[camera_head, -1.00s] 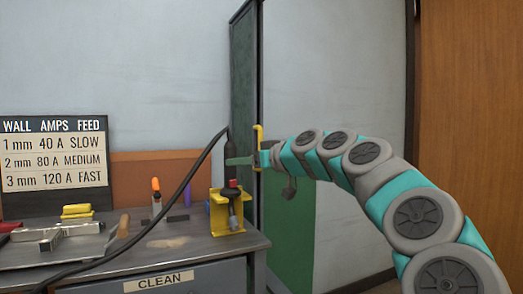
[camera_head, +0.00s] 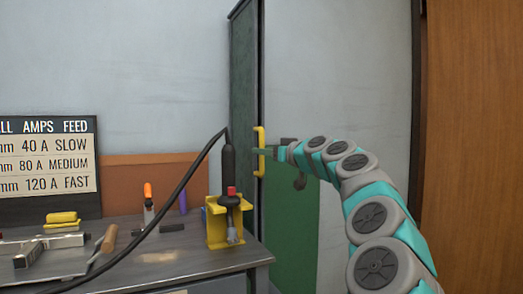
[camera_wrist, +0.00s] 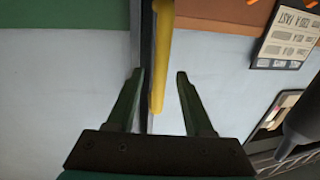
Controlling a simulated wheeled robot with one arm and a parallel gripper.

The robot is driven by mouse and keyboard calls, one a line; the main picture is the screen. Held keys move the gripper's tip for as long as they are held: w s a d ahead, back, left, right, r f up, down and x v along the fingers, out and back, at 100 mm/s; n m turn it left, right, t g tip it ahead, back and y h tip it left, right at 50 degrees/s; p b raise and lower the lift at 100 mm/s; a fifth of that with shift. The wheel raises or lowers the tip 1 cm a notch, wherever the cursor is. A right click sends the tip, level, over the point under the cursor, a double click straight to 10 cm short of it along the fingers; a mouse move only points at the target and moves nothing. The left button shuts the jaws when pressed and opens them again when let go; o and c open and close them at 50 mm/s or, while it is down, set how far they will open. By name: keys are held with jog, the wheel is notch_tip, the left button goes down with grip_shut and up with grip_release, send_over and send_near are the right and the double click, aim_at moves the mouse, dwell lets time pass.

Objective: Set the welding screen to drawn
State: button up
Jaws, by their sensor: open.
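The welding screen (camera_head: 243,90) is a tall, narrow dark green panel with a dark front post, seen nearly edge-on beyond the bench's right end. A yellow bar handle (camera_head: 261,138) stands upright on its post. My gripper (camera_head: 262,151) is at the handle, reaching in from the right. In the wrist view, my gripper (camera_wrist: 160,75) is open, with one finger on each side of the yellow handle (camera_wrist: 161,50). Gaps show between the handle and both fingers. The post runs beside the handle there.
The bench (camera_head: 160,262) at left carries a torch (camera_head: 229,165) in a yellow holder (camera_head: 216,225), its cable, a wood-handled tool (camera_head: 108,238) and a marker (camera_head: 148,192). A settings sign (camera_head: 50,165) stands behind. Bare wall shows right of the post, then a brown door-like panel (camera_head: 475,130).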

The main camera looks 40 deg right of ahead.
jog(key=shift+w, duration=1.15)
jog(key=shift+c, duration=0.2)
grip_shut()
dwell(0.5)
